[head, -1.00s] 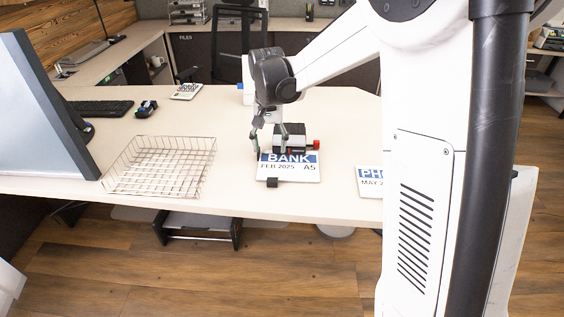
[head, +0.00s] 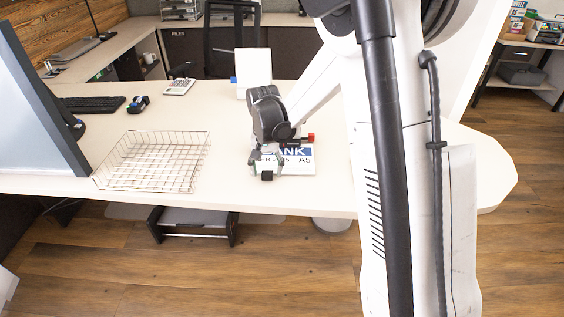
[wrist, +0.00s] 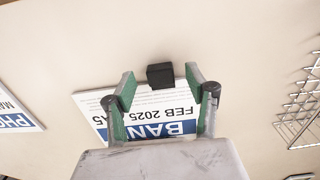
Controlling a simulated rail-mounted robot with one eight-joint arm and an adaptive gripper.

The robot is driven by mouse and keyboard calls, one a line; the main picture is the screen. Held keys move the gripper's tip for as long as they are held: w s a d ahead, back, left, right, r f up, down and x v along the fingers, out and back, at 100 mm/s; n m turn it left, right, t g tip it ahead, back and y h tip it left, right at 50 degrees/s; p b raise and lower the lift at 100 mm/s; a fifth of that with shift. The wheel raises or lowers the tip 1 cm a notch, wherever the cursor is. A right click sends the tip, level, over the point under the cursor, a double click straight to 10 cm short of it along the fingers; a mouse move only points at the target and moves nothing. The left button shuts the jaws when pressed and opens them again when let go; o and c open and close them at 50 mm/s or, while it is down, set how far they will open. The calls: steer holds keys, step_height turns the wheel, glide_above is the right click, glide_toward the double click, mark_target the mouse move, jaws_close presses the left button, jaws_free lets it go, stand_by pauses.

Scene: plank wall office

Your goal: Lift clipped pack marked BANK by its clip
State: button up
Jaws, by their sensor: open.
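The pack marked BANK (head: 300,160) is a white sheet pack with a blue band and the text FEB 2025 A5, lying flat near the desk's front edge. Its black clip (head: 267,176) sits on the edge nearest the desk front. My gripper (head: 262,165) is low over the pack's left part and hides some of its lettering. In the wrist view my gripper (wrist: 160,70) is open, with a green-padded finger on each side of the clip (wrist: 160,77). Gaps show between the clip and both fingers. The pack (wrist: 150,112) lies partly behind the fingers and the palm.
A wire tray (head: 120,186) stands left of the pack; its edge shows in the wrist view (wrist: 300,105). Another pack, partly lettered PHO (wrist: 18,110), lies on the pack's other side. A black object with a red knob (head: 311,137) is just behind. Bare desk lies in front.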

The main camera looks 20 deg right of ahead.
step_height(320, 180, down, 2)
steer(key=shift+f, duration=0.1)
jaws_close()
stand_by(0.4)
